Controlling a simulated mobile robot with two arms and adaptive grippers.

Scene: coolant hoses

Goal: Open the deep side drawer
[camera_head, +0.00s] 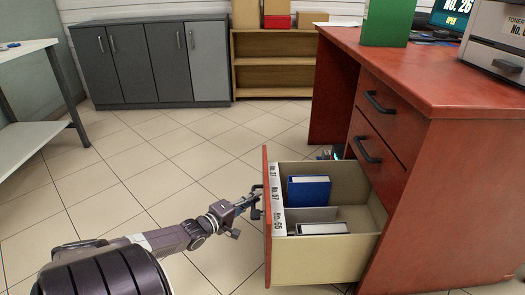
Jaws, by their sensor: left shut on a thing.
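The deep side drawer (323,244) is the lowest in the red desk (445,190) and stands pulled well out to the left. Its inside shows a blue binder (309,191) and a pale binder or box (322,228). White labels with numbers run along the inner side of its front. My left gripper (254,200) is shut on the drawer's dark handle (257,203), on the outer face of the red front. The fingertips are small and partly merge with the handle. My right gripper is not in view.
Two shut drawers with dark handles (380,103) sit above the open one. A green binder (388,22) and a printer (495,40) stand on the desk. Grey cabinets (150,62) and a wooden shelf (275,76) line the back.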

